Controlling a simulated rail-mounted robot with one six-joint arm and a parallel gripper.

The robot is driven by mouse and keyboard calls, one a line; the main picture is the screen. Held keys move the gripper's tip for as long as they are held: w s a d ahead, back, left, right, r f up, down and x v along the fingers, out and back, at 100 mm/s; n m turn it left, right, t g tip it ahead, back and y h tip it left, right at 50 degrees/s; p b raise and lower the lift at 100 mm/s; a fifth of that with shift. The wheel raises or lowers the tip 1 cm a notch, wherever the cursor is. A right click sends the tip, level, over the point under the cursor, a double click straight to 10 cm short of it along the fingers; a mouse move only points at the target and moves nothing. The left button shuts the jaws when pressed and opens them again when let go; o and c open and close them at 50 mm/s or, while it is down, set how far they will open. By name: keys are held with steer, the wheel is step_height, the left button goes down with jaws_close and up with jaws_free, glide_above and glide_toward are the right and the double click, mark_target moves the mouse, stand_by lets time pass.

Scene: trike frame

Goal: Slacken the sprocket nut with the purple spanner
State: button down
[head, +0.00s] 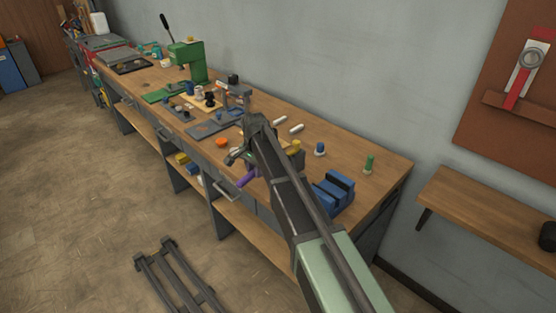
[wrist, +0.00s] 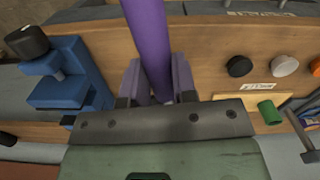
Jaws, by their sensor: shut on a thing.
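The purple spanner (wrist: 148,35) runs up out of the top edge in the wrist view, held between the jaws of my gripper (wrist: 155,92). My gripper is shut on it. In the head view a short purple piece of the spanner (head: 246,178) shows at the front edge of the workbench, beside my arm; the arm hides much of this area. The far end of the spanner is outside the wrist view. I cannot make out the sprocket nut in either view. A dark grey frame (head: 182,284) is low on the floor in the head view.
The long wooden workbench (head: 345,157) carries a green machine (head: 190,62), a blue block-like fixture (head: 333,193), an orange disc (head: 221,142) and several small parts. A wall shelf (head: 475,205) juts out at right. The floor (head: 70,200) at left is clear.

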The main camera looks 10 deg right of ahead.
steer(key=shift+s+d+n, duration=0.25)
steer(key=shift+n, duration=0.05)
steer(key=shift+w+a+m, duration=0.3)
steer(key=shift+w+m, duration=0.05)
steer(key=shift+m, duration=0.05)
stand_by(0.6)
steer(key=c, duration=1.5)
jaws_free()
steer(key=shift+c, duration=0.2)
jaws_close()
